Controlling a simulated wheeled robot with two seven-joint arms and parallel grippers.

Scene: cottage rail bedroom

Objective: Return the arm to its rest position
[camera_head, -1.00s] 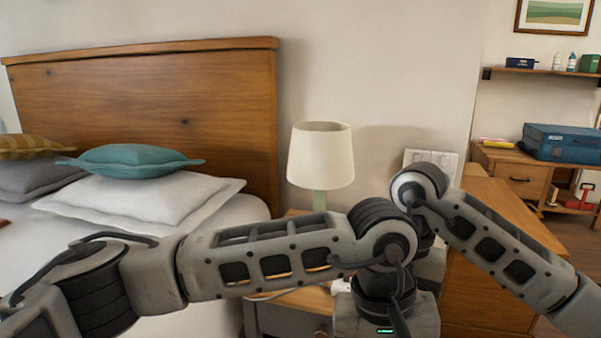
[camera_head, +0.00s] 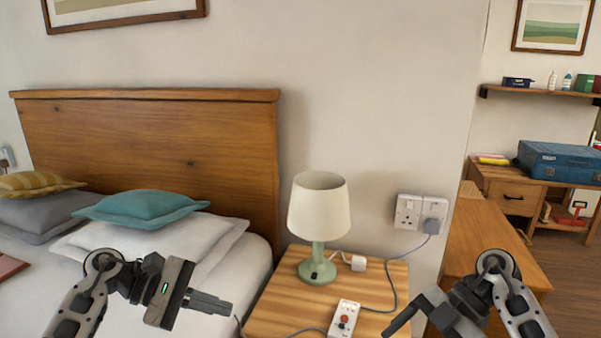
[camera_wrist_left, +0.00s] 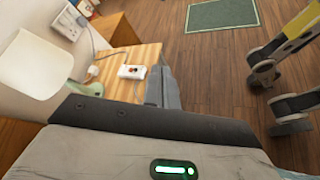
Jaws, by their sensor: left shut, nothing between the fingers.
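My left gripper (camera_head: 226,306) is at the lower left of the head view, in front of the bed and left of the nightstand. Its fingers are together and empty, pointing right. The shut fingers also show in the left wrist view (camera_wrist_left: 162,82). My right gripper (camera_head: 392,328) is at the lower right, by the nightstand's right side. A dark finger points down and left, but I cannot tell whether its jaws are open. Both arms come up from the bottom edge, apart from each other.
The nightstand (camera_head: 283,306) holds a green-based lamp (camera_head: 319,225), a white adapter (camera_head: 357,262) and a white power strip (camera_head: 344,318). A grey plug (camera_head: 433,226) sits in the wall socket (camera_head: 408,210). The bed (camera_head: 225,270) is left; a wooden desk (camera_head: 482,237) is right.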

